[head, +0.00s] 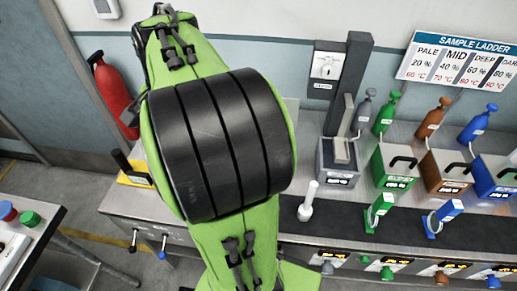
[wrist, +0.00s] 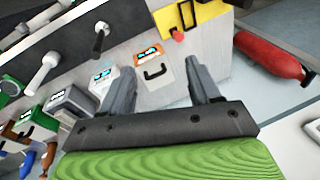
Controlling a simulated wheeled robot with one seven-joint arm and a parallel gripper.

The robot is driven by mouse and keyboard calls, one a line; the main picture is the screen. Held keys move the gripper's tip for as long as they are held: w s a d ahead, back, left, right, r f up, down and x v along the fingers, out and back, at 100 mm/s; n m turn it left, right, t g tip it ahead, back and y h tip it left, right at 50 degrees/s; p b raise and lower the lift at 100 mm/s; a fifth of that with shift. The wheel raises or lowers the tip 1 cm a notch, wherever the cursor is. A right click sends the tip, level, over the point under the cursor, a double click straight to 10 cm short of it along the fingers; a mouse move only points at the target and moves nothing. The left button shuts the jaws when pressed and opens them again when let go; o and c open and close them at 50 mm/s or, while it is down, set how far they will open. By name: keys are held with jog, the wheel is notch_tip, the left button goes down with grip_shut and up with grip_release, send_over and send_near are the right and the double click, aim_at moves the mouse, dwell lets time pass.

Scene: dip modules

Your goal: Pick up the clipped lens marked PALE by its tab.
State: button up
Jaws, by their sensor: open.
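No lens marked PALE can be made out in either view; the small labels are too blurred to read. In the head view a green clipped piece with a ring (head: 379,210) and a blue clipped piece with a ring (head: 443,217) stand on the dark strip of the bench. Whether either is a lens marked PALE I cannot tell. In the head view my green arm hides the gripper and part of the bench.
A white peg-like piece (head: 308,201) stands on the strip. Grey (head: 338,165), green (head: 396,168), brown (head: 446,177) and blue (head: 495,178) boxes line the bench. A sample ladder sign (head: 458,60) hangs on the wall.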

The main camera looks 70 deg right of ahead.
jog(key=s+d+f+m+g, duration=0.1)
jog(key=s+d+f+m, duration=0.4)
jog(key=d, duration=0.3)
jog(key=s+d+f+m+g+y, duration=0.1)
jog(key=s+d+f+m, duration=0.2)
jog(key=s+d+m, duration=0.45)
jog(key=s+d+f+m+g, duration=0.1)
jog(key=s+d+f+m, duration=0.3)
jog(key=d, duration=0.6)
jog(key=shift+n, duration=0.35)
jog(key=f+b, duration=0.1)
jog(key=f, duration=0.4)
jog(key=f+b, duration=0.1)
jog(key=f, duration=0.4)
jog(key=a+f+b, duration=0.1)
jog(key=f, duration=0.4)
jog(key=shift+s+f, duration=0.1)
jog(key=shift+a, duration=0.1)
grip_shut()
